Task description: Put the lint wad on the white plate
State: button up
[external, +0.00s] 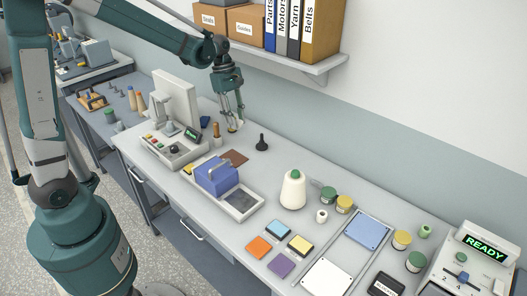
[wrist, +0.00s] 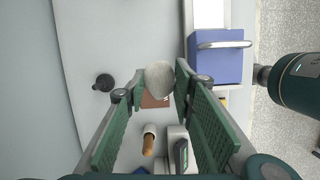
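My gripper (external: 234,126) is in the air over the back of the bench, above and behind the brown mat. In the wrist view, my gripper (wrist: 160,78) has its green fingers closed on a pale grey, rounded lint wad (wrist: 159,76) at the fingertips. The wad covers part of the brown mat (wrist: 155,101) below. In the external view the wad is only a small pale spot between the fingertips. The white plate (external: 327,278) lies flat at the front right of the bench, far from my gripper, and looks empty. It is not in the wrist view.
A black knobbed tool (external: 262,143) and a blue box (external: 215,176) stand near my gripper. A large white bobbin (external: 293,189), several coloured squares and lidded jars lie toward the plate. A blue plate (external: 367,230) lies behind the white one. A shelf (external: 290,62) hangs above.

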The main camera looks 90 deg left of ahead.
jog(key=w+d+m, duration=0.2)
jog(key=w+d, duration=0.8)
jog(key=w, duration=0.1)
jog(key=m+g+h, duration=0.1)
jog(key=m+g, duration=0.1)
jog(key=m, duration=0.4)
send_over(327, 280)
notch_tip(327, 280, down, 10)
jog(key=shift+f, duration=0.55)
jog(key=shift+f, duration=0.1)
jog(key=shift+f, duration=3.05)
jog(key=shift+f, duration=0.1)
